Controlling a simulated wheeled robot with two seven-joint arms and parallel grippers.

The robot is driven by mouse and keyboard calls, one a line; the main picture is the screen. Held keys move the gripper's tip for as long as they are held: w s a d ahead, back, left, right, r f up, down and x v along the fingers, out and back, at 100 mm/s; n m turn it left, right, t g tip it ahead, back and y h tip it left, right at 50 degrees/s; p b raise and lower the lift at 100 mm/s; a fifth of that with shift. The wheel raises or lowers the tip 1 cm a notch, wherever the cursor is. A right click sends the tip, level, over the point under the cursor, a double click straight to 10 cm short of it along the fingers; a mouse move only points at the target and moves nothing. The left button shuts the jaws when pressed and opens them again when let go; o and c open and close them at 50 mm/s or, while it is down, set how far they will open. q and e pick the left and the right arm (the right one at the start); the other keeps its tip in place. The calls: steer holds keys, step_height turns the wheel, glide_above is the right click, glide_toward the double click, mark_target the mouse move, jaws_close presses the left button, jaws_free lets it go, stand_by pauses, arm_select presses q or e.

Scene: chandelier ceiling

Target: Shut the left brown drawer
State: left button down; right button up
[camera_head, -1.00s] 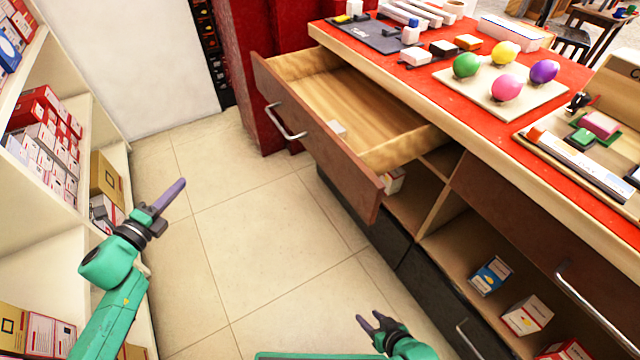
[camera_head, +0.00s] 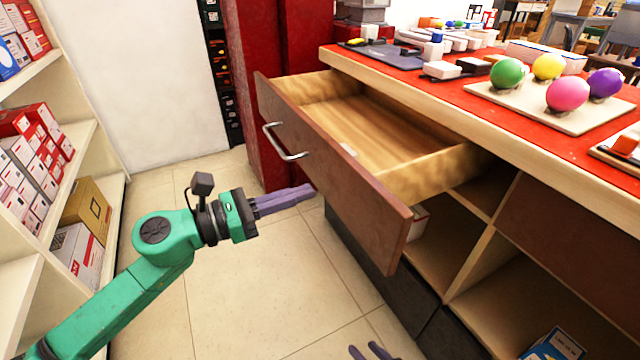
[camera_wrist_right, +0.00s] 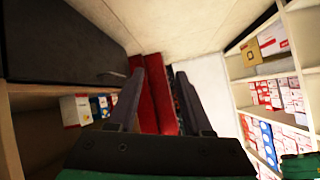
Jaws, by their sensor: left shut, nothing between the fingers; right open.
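The left brown drawer (camera_head: 335,170) is pulled well out of the red-topped counter in the head view, with its silver bar handle (camera_head: 287,142) on the front panel. A small pale item lies inside the drawer near the front. My left gripper (camera_head: 312,191) is shut and empty. It points right, toward the drawer front, lower than the handle; I cannot tell the exact gap. My right gripper (camera_head: 370,352) shows only its fingertips at the bottom edge of the head view. In the right wrist view its fingers (camera_wrist_right: 152,80) are apart with nothing between them.
The counter top (camera_head: 470,100) holds colored balls on a board (camera_head: 535,112) and other items. Open compartments (camera_head: 440,265) lie below the drawer. Shelves of boxes (camera_head: 60,180) stand on the left. A red cabinet (camera_head: 262,90) stands behind the drawer. The tiled floor (camera_head: 250,290) between is clear.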

mark_target(336, 182)
arm_select(q)
steer(key=shift+p+x, duration=0.3)
steer(key=shift+x, duration=1.9)
arm_select(e)
steer(key=shift+d+r+g+h, duration=0.3)
steer(key=shift+d+g, duration=0.3)
steer(key=shift+d, duration=0.15)
arm_select(q)
steer(key=shift+w+d, duration=0.1)
arm_select(e)
steer(key=shift+s, duration=0.1)
